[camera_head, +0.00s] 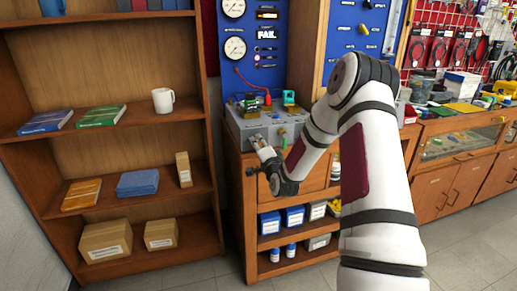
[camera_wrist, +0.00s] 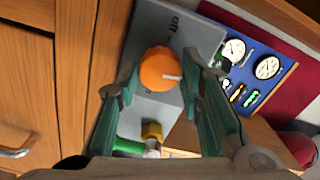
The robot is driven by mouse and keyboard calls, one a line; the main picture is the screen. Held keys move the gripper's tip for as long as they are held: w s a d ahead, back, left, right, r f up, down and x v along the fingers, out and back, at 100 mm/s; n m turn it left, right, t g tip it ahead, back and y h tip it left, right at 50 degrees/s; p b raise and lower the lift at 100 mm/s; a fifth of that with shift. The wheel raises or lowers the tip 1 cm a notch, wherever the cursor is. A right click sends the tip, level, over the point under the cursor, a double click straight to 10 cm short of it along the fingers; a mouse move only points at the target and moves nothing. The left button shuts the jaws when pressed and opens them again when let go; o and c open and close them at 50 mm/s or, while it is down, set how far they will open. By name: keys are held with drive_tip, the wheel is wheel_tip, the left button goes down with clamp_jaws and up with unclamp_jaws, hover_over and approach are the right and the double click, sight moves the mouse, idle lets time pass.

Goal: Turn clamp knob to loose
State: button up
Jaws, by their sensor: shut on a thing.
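An orange round knob (camera_wrist: 158,68) with a white pointer mark sits on a grey box (camera_wrist: 180,30) in the wrist view. The mark points to the right in that view. My gripper (camera_wrist: 160,75) has one finger on each side of the knob and is shut on it. In the head view my gripper (camera_head: 259,148) is at the front of the grey testbench box (camera_head: 285,130), and the knob is too small or hidden to make out there. Dark lettering on the box face shows above the knob in the wrist view, hard to read.
A yellow fitting (camera_wrist: 151,131) and a green part (camera_wrist: 128,146) lie close below the knob in the wrist view. A blue panel (camera_head: 262,70) with gauges and a FAIL sign stands behind the box. A wooden shelf (camera_head: 105,203) stands at the left.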

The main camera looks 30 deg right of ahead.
drive_tip(key=n+b, duration=1.2)
drive_tip(key=n, duration=0.4)
drive_tip(key=shift+a+f, duration=0.1)
drive_tip(key=shift+b, duration=0.45)
drive_tip(key=o, duration=1.2)
drive_tip(key=shift+c, duration=0.2)
drive_tip(key=v, duration=1.2)
